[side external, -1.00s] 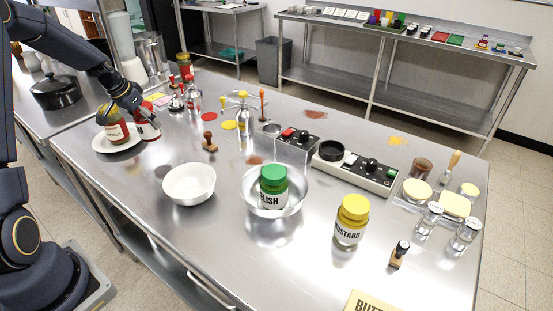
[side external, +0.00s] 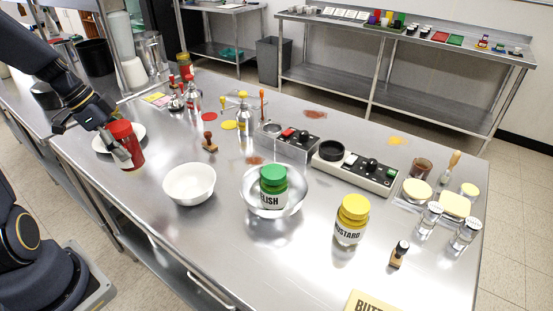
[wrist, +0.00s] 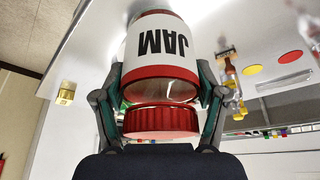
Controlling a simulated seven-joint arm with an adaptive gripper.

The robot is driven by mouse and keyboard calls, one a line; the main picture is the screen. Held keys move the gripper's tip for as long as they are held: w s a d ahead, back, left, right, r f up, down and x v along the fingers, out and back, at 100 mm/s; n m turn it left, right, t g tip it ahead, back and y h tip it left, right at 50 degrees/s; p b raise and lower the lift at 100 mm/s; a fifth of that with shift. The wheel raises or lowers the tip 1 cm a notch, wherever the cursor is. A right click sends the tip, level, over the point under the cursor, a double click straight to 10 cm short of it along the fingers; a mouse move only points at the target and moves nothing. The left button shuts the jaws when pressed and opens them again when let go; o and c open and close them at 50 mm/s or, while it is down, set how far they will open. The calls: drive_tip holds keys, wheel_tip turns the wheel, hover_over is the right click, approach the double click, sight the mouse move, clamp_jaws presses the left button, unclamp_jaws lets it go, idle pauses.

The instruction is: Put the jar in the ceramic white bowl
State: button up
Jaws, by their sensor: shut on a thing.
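The jam jar (wrist: 160,42) has red contents, a white label reading JAM and a red lid; it looks upside down in the wrist view. My gripper (wrist: 160,82) is shut on it, a finger on each side. In the side view the red jar (side external: 121,132) is tilted, held in front of the white plate (side external: 101,145). The white bowl (side external: 189,185) stands on the steel counter, to the right of and nearer than the jar. It looks empty. The jar is apart from the bowl.
A metal bowl (side external: 294,201) holding a green-lidded relish jar (side external: 273,188) stands right of the white bowl. A yellow-lidded mustard jar (side external: 350,222) is farther right. A wooden-handled stamp (side external: 209,143) stands behind the white bowl. The counter between plate and bowl is clear.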

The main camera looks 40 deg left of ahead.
drive_tip(key=s+d+r+m+g+h, duration=0.1)
drive_tip(key=s+d+m, duration=0.25)
drive_tip(key=d, duration=0.25)
drive_tip(key=s+d+r+m+g+h, duration=0.1)
drive_tip(key=s+d+m+g, duration=0.1)
drive_tip(key=d+m, duration=0.35)
hover_over(193, 194)
wheel_tip(193, 194, down, 10)
drive_tip(key=r, duration=0.1)
drive_tip(key=shift+w+f+n, duration=0.15)
drive_tip(key=shift+f+n, duration=0.15)
drive_tip(key=shift+f, duration=1.6)
drive_tip(key=shift+f, duration=0.2)
drive_tip(key=o, duration=1.6)
drive_tip(key=shift+c, duration=0.2)
drive_tip(key=shift+r, duration=0.1)
